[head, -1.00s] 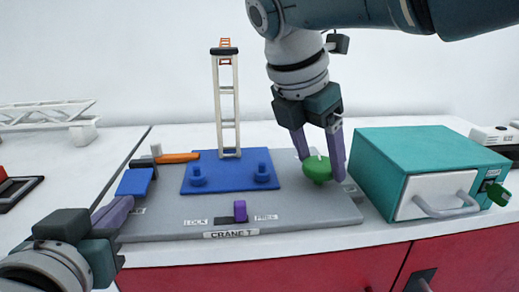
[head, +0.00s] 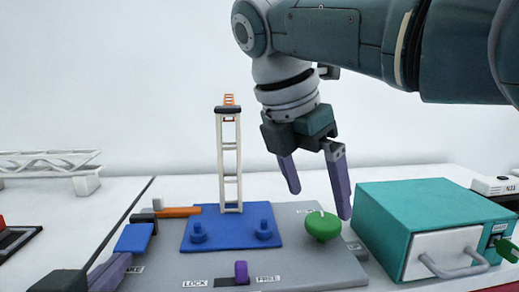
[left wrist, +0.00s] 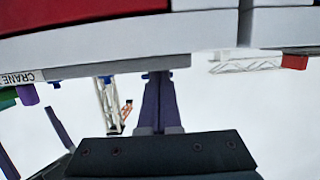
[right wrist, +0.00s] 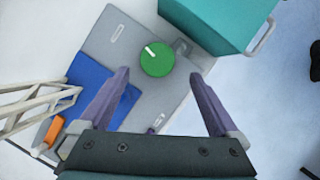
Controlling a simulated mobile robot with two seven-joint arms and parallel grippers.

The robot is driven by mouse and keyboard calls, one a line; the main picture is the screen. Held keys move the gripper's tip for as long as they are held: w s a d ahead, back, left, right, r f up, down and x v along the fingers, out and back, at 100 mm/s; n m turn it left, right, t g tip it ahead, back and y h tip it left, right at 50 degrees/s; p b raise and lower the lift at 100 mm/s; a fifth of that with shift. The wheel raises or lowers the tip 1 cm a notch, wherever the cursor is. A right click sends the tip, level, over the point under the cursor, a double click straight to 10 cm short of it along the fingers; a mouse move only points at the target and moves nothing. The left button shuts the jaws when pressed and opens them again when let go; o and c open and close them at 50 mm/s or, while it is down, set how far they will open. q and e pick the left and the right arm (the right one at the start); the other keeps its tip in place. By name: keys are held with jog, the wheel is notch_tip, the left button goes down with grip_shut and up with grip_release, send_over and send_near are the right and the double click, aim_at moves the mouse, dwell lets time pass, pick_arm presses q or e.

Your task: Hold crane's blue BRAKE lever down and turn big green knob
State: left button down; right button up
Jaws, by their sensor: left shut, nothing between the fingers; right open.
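The blue BRAKE lever (head: 135,237) sits at the left of the grey crane panel (head: 190,268), its label partly covered by my left gripper. My left gripper (head: 122,262) is shut and empty, its tips close to the lever's near end; I cannot tell whether they touch it. In the left wrist view its shut fingers (left wrist: 158,85) reach toward the panel edge. The big green knob (head: 323,226) stands at the panel's right, with a pale mark on top in the right wrist view (right wrist: 157,59). My right gripper (head: 319,203) is open and empty just above the knob.
A white crane tower (head: 230,165) rises from a blue base plate (head: 215,240) mid-panel. An orange-handled lever (head: 180,212) is behind the blue one. A purple slider (head: 241,271) sits between LOCK and FREE. A teal box (head: 430,215) stands close right of the knob.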

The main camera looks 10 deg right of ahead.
jog(key=v, duration=0.6)
jog(key=shift+r, duration=0.3)
jog(key=shift+s+a, duration=0.15)
jog(key=m+t+y, duration=0.1)
jog(key=m+y, duration=0.5)
jog(key=m, duration=1.2)
send_near(326, 222)
notch_tip(326, 222, up, 3)
jog(key=s, duration=0.2)
jog(key=shift+w+d+r, duration=0.1)
jog(key=shift+w+d, duration=0.1)
jog(key=shift+d, duration=0.25)
jog(key=shift+a+t, duration=0.1)
jog(key=shift+t, duration=0.2)
jog(key=x, duration=1.2)
